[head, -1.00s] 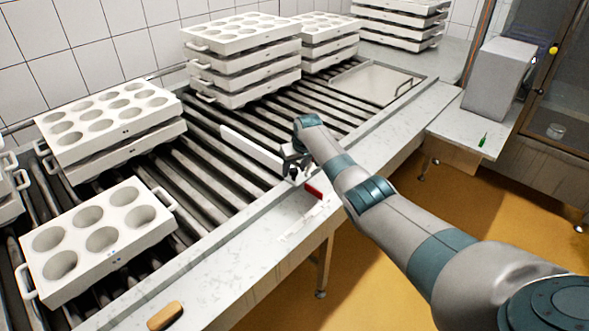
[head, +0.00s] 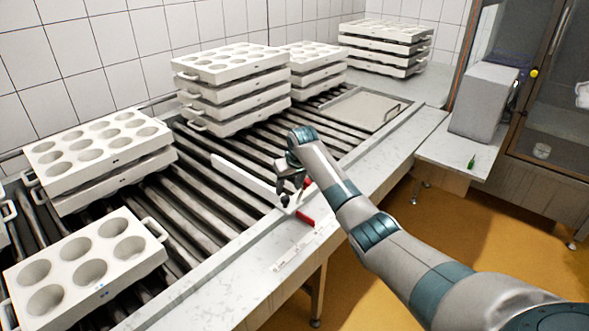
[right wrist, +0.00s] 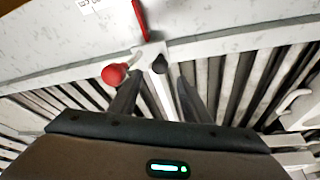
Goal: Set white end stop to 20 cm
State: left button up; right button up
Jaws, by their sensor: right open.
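The white end stop (head: 243,178) is a long upright board lying across the rollers, its near end at the front rail. There a black knob (head: 285,200) and a red bar (head: 304,216) show. In the right wrist view the end stop (right wrist: 157,98) runs between the fingers, with a black knob (right wrist: 159,64), a red ball (right wrist: 115,74) and the red bar (right wrist: 140,18) beyond. My right gripper (right wrist: 158,84) is open around the near end; contact cannot be told. A pale scale strip (head: 297,252) lies on the rail, its marks unreadable. My left gripper is out of view.
White moulds stand on the roller conveyor: a six-hole one (head: 127,283) at front left, a stack (head: 95,180) behind it, and taller stacks (head: 235,105) farther back. Bare rollers lie left of the end stop. A flat metal plate (head: 362,108) lies beyond the gripper.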

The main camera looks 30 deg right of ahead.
jog(key=b+v, duration=0.1)
jog(key=v, duration=0.9)
jog(key=shift+r+b, duration=0.25)
jog(key=shift+b, duration=0.05)
jog(key=shift+s+f, duration=0.1)
jog(key=shift+s, duration=0.1)
